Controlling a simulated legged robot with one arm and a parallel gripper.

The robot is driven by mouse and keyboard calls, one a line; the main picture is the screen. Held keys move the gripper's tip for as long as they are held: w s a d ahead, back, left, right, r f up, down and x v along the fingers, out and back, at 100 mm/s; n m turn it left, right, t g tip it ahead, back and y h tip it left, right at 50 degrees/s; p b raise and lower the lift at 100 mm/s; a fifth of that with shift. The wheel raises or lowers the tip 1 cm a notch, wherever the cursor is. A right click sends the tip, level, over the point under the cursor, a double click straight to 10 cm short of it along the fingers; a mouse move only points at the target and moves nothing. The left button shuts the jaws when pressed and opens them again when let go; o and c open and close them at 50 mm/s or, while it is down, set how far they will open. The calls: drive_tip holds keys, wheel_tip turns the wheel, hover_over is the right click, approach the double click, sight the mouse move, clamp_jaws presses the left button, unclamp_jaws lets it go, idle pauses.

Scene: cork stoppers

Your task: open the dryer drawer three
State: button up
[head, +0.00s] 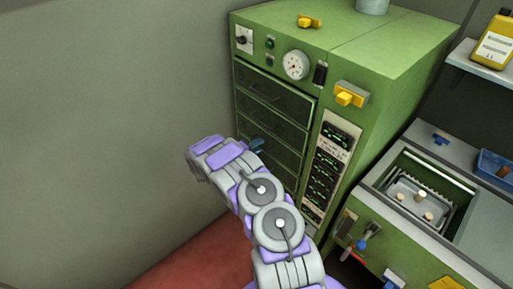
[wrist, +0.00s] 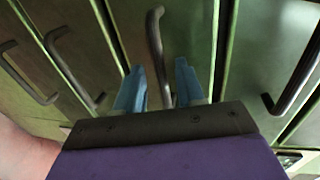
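The green dryer cabinet (head: 385,58) stands in the middle of the head view, with a stack of dark-fronted drawers (head: 272,98) on its left face. All the drawer fronts I can see look closed. My gripper (head: 257,146) is at the middle of this stack, partly hidden by my arm. In the wrist view my gripper (wrist: 159,88) has its two blue fingers apart, one on each side of a dark bar handle (wrist: 155,45). The fingers do not appear to press on the handle. I cannot tell for certain which drawer number this handle belongs to.
Other drawer handles show in the wrist view at the right (wrist: 293,82) and left (wrist: 50,55). A panel of displays (head: 323,170) runs beside the drawers. A green bench with a sunken basin (head: 425,195) stands at right. Red floor (head: 195,262) and a bare wall lie left.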

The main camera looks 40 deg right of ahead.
clamp_jaws()
drive_tip(key=shift+a, duration=0.1)
idle(0.5)
